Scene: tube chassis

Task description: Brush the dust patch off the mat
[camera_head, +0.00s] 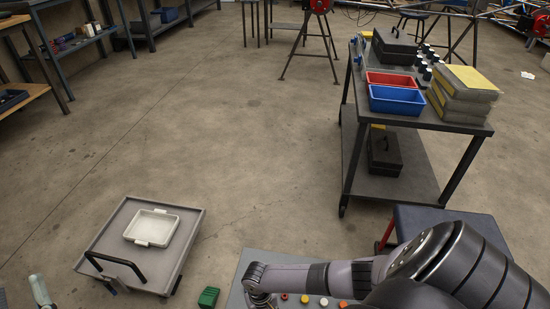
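My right arm comes in from the lower right and crosses a grey surface (240,273) at the bottom edge. The arm bends down at its far end and runs out of the frame, so its gripper does not show. My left gripper is not in view. I cannot make out a dust patch, a brush or a clear mat. The grey surface may be part of a bench or mat, but most of it is hidden or cut off.
Small orange, yellow and red pieces (304,299) sit beside my arm. A green block (208,297) is to their left. A grey cart (108,228) holds a white tray (151,227). A trolley (462,127) with red and blue bins stands right. Mid-floor is clear.

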